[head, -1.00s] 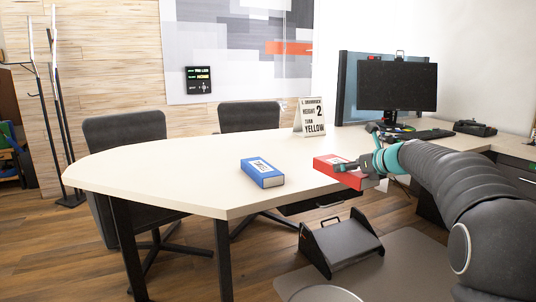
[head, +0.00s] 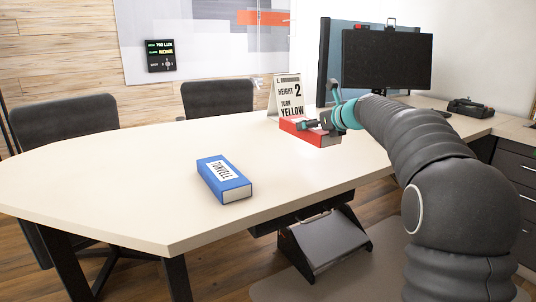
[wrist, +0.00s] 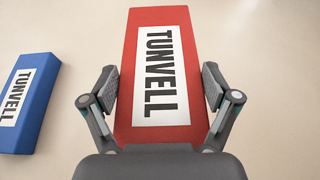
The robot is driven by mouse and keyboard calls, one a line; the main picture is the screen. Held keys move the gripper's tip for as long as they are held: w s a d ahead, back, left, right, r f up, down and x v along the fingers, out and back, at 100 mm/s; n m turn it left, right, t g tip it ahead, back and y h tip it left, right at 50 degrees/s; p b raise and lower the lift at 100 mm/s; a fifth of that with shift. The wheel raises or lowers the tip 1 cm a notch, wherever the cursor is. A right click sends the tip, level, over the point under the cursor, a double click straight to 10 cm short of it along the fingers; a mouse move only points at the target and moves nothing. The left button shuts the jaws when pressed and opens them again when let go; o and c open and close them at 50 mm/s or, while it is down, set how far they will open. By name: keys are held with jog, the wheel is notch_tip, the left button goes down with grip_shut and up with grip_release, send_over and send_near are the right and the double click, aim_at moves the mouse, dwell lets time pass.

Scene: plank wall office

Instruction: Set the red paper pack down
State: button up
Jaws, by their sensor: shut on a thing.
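The red paper pack (head: 317,136) is in my gripper (head: 318,124), over the wide pale table (head: 110,180) in the head view. In the wrist view, the red pack (wrist: 158,70) shows its white TUNVELL label, and my gripper (wrist: 160,84) has one finger pressed on each long side. The table top lies behind it. I cannot tell exactly how much gap there is between pack and table. A blue paper pack (head: 225,180) with the same label lies on the table nearer the front; it also shows at the left of the wrist view (wrist: 25,100).
A sign (head: 289,97) reading "HEIGHT 2, TURN YELLOW" stands just behind the red pack. A monitor (head: 386,60) stands at the back right. Two dark chairs are at the far side. The table's left and middle are clear around the blue pack.

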jog(key=s+a+f, duration=0.1)
jog(key=a, duration=0.1)
jog(key=s+a+f+b, duration=0.1)
jog(key=a+f, duration=0.1)
jog(key=a, duration=0.1)
jog(key=s+a+f+b, duration=0.1)
jog(key=a+f, duration=0.1)
jog(key=shift+s+a+f, duration=0.1)
jog(key=shift+s+a, duration=0.15)
jog(key=shift+a, duration=0.15)
jog(key=shift+f+b, duration=0.75)
jog(key=shift+f, duration=1.2)
jog(key=shift+f, duration=0.15)
jog(key=o, duration=1.3)
jog(key=shift+s+d+r, duration=0.1)
jog(key=shift+r, duration=0.1)
jog(key=v, duration=1.1)
jog(key=shift+s+d+r, duration=0.1)
jog(key=shift+s, duration=0.2)
